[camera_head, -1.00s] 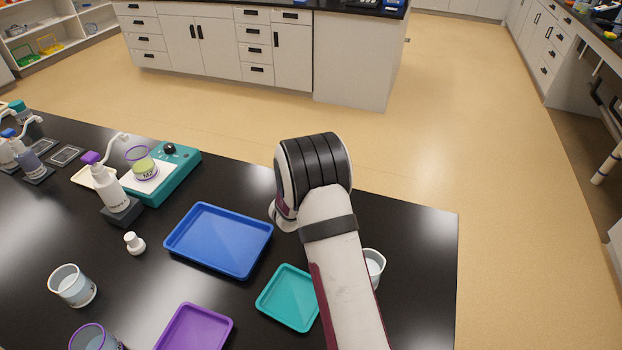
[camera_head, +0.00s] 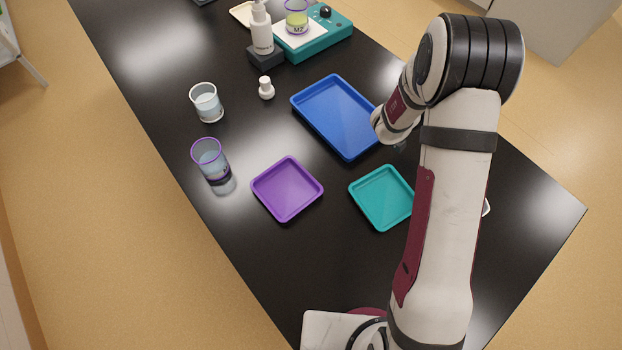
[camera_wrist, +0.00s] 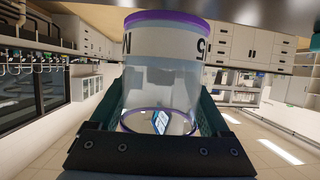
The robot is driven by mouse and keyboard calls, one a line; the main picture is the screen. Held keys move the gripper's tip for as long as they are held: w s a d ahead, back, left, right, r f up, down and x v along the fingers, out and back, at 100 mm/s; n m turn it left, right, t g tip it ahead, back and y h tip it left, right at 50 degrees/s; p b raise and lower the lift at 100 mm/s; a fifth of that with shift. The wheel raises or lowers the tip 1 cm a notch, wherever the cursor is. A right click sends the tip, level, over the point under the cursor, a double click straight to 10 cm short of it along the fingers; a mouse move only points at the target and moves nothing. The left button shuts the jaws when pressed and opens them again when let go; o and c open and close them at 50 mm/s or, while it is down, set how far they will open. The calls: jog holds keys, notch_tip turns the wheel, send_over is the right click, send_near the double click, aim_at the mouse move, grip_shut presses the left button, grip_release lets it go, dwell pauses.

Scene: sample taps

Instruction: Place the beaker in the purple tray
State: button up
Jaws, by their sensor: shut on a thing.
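In the wrist view, my gripper (camera_wrist: 160,112) is shut on a clear beaker (camera_wrist: 165,75) with purple rings at both ends and a white lettered band. The beaker sits between the two teal-sided fingers. In the head view my wrist covers the gripper and held beaker, near the right side of the blue tray. The purple tray (camera_head: 287,188) lies flat and empty on the black table, left of the teal tray and well to the left of my arm.
The blue tray (camera_head: 335,115) and teal tray (camera_head: 382,197) look empty. A purple-rimmed cup (camera_head: 210,160) and a clear cup (camera_head: 206,101) stand left. A small white piece (camera_head: 266,88), a bottle (camera_head: 261,30) and a teal device with a beaker (camera_head: 297,20) stand farther back.

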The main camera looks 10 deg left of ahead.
jog(key=s+a+n+t+y, duration=0.1)
jog(key=s+a+n, duration=0.1)
jog(key=a, duration=1)
jog(key=n+t+y, duration=0.2)
jog(key=n+y, duration=0.2)
jog(key=y, duration=0.1)
send_over(291, 180)
notch_tip(291, 180, down, 9)
jog(key=shift+f, duration=0.2)
